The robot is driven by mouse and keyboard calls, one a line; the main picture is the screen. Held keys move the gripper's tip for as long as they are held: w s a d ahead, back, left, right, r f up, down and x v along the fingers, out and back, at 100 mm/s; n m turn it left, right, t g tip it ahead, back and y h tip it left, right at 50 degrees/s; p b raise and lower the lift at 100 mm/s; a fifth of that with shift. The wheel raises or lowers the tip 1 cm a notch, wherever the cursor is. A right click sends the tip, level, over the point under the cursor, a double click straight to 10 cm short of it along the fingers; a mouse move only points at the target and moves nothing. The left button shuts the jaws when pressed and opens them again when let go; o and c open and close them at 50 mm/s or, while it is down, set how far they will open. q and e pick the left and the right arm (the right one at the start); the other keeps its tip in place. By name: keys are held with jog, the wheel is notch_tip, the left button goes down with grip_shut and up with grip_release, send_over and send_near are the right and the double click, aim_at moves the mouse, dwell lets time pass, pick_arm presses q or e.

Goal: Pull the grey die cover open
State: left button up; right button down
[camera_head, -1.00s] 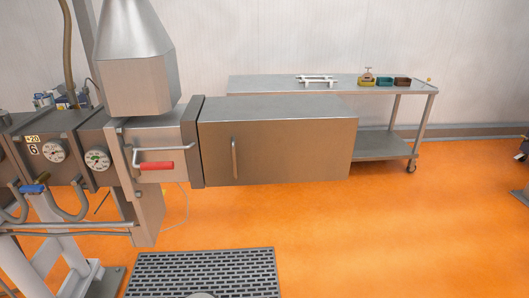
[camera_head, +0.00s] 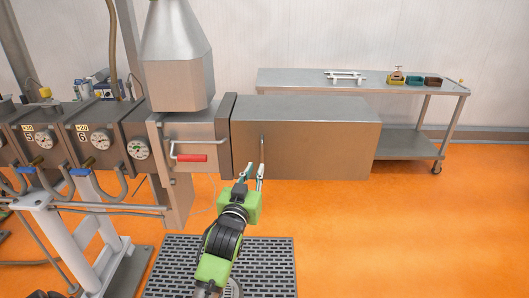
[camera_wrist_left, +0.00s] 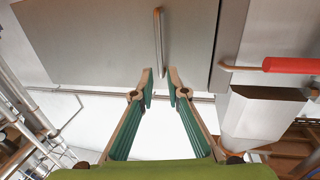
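In the left wrist view, the cover (camera_wrist_left: 90,40) fills the top, and the handle (camera_wrist_left: 158,40) ends between the two parted fingertips (camera_wrist_left: 160,76). The gripper is open; I cannot tell whether it touches the handle. My right gripper is not in view.
A red-gripped lever (camera_head: 192,158) sticks out left of the cover, below the metal hopper (camera_head: 178,60). A steel table (camera_head: 300,80) with small bins (camera_head: 414,80) stands behind. The orange floor (camera_head: 400,230) to the right is clear.

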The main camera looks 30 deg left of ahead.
aim_at(262, 154)
pick_arm(q)
jog(key=p+x, duration=0.1)
jog(key=x, duration=0.9)
jog(key=shift+s, duration=0.1)
grip_shut()
